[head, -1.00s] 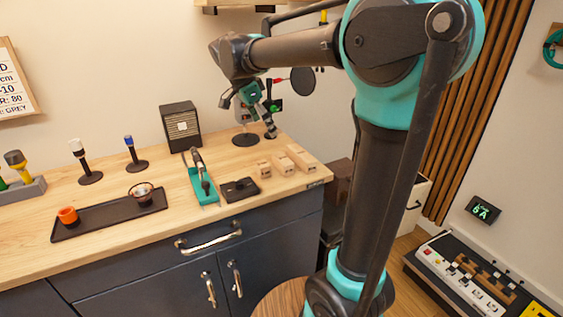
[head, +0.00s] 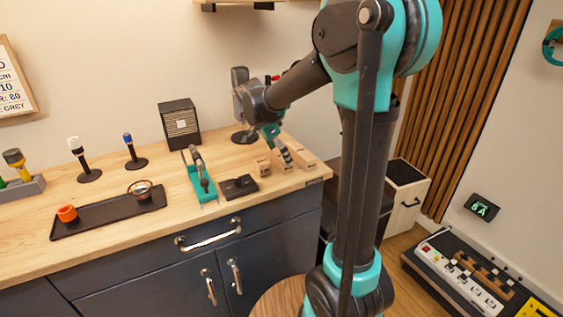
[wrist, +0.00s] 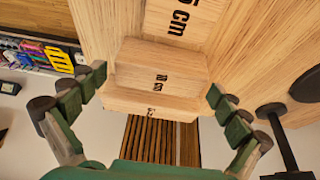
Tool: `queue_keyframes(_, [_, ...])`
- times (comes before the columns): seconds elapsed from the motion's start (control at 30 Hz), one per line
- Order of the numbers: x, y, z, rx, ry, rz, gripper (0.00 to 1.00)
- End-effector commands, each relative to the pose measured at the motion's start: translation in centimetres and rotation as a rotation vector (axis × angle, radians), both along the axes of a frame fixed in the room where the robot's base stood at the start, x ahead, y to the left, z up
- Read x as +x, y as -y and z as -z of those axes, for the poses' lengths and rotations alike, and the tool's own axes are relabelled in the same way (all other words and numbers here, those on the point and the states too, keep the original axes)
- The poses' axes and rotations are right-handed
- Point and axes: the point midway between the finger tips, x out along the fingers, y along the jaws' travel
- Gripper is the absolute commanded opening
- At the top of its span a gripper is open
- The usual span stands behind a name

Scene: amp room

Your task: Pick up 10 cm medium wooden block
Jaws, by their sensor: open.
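Wooden blocks stand in a row at the right end of the counter in the head view: a small one (head: 262,168), a larger one (head: 303,159) at the right, and a middle one mostly hidden behind my gripper (head: 284,154). My gripper points down over the middle of this row, fingers open. In the wrist view a wooden block (wrist: 150,57) lies between the two spread fingers of my gripper (wrist: 160,95), with clear space on both sides. Its printed label is too small to read surely. Another wooden surface (wrist: 205,28) behind it is marked "5 cm", its start cut off.
A black speaker-like box (head: 180,125) stands behind. The counter's right edge is close to the blocks.

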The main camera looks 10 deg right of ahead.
Motion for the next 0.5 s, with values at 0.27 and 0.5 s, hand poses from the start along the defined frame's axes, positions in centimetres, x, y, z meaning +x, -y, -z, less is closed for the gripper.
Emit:
queue_keyframes(0.27, [0.16, 0.42, 1.16, 0.0, 0.0, -0.001, 1.0])
queue_keyframes(0.5, [0.15, 0.41, 1.13, 0.0, 0.0, -0.001, 0.83])
